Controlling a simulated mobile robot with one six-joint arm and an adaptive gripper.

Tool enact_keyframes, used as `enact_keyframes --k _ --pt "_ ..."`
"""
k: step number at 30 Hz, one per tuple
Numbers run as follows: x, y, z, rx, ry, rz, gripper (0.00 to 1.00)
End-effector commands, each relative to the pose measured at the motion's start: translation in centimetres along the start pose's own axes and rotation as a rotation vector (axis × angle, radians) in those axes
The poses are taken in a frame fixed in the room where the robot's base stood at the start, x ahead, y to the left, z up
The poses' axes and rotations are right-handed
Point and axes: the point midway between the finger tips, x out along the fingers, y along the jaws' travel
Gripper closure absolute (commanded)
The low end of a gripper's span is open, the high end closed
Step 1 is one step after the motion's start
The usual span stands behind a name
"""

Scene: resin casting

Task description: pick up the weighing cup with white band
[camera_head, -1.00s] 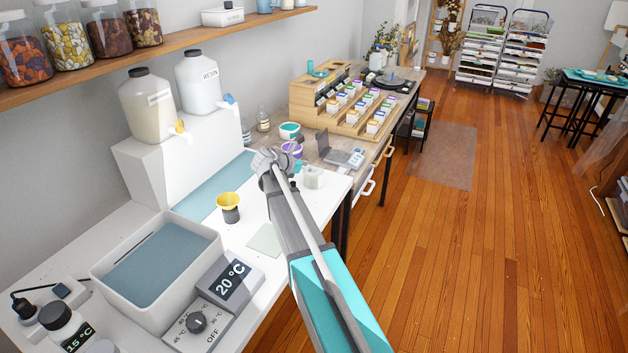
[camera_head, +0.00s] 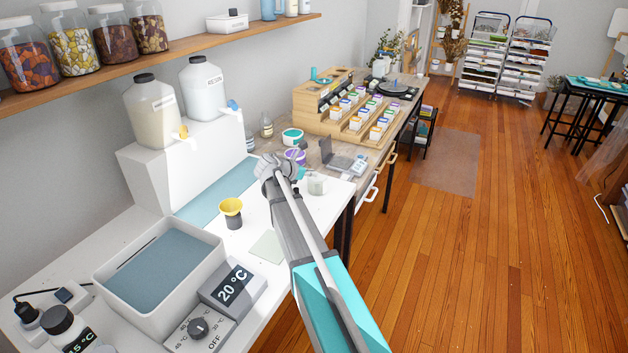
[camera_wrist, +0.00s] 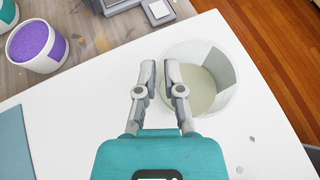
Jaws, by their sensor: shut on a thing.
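The weighing cup (camera_head: 317,185) is a wide translucent cup standing upright near the right end of the white worktop. My gripper (camera_wrist: 160,72) is shut on the cup's near-left wall, with one finger outside and the other inside the rim. In the head view my wrist is just left of the cup, and my fingertips are hard to make out. No gap under the cup can be seen.
A purple-filled tub (camera_wrist: 38,46) stands on the wooden bench beyond, close to a scale (camera_head: 345,163). A yellow-topped cup (camera_head: 231,212), a pale mat (camera_head: 268,246) and a water bath (camera_head: 210,267) are on the white worktop. The worktop's right edge is close to the cup.

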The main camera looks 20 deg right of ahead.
Motion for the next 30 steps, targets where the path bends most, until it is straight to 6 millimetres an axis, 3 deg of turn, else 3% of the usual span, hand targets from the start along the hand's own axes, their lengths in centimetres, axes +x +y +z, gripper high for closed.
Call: enact_keyframes --k 14,30 --pt "-0.2 0.0 0.5 0.0 0.0 -0.001 1.0" --pt "-1.2 -0.1 2.5 0.0 0.0 -0.001 1.0"
